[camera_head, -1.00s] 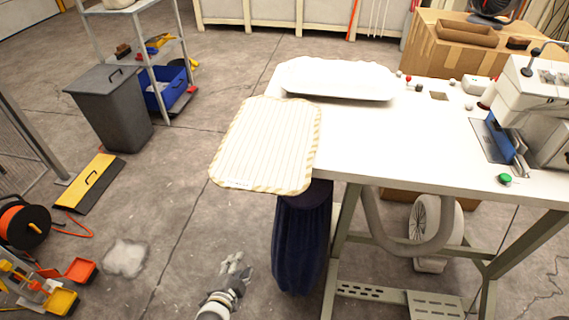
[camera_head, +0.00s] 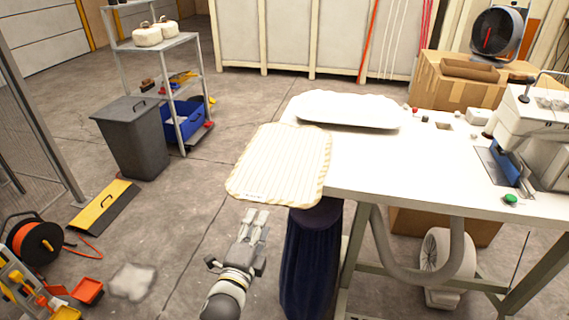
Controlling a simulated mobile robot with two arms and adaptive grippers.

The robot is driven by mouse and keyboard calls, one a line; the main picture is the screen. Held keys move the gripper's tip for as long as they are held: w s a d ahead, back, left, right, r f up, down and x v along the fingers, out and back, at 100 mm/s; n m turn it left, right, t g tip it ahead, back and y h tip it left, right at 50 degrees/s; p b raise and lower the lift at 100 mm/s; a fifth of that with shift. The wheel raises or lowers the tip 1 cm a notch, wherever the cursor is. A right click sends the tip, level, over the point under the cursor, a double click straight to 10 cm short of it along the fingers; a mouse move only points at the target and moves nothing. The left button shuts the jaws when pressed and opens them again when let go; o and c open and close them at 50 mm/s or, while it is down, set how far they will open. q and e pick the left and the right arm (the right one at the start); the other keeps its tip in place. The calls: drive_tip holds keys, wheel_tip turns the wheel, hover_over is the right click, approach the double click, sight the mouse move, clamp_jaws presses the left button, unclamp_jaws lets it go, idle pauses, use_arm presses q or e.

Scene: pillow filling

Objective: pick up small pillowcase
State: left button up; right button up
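The small pillowcase (camera_head: 281,163) is a flat cream piece with thin stripes and a tan striped border. It lies at the left end of the white table (camera_head: 375,160), and its left part sticks out past the table's edge. My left gripper (camera_head: 256,216) is just below the pillowcase's near edge in the picture, over the floor beside the table. Its two pale fingers look apart with nothing between them. It looks clear of the cloth, though the height between them is hard to judge. My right gripper does not show.
A white shallow tray-like piece (camera_head: 347,109) lies behind the pillowcase. A dark blue hanging bag (camera_head: 310,262) is under the table's left end. A sewing machine (camera_head: 540,135) stands at the right. A grey bin (camera_head: 133,140) and shelf are at the left. Floor between is clear.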

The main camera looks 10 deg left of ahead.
sight(267, 201)
use_arm(q)
drive_tip(key=shift+w+d+b, duration=0.2)
drive_tip(key=shift+w+b, duration=0.4)
drive_tip(key=shift+w, duration=3.7)
clamp_jaws()
drive_tip(key=shift+r, duration=0.1)
wheel_tip(267, 201, up, 5)
drive_tip(key=p, duration=0.5)
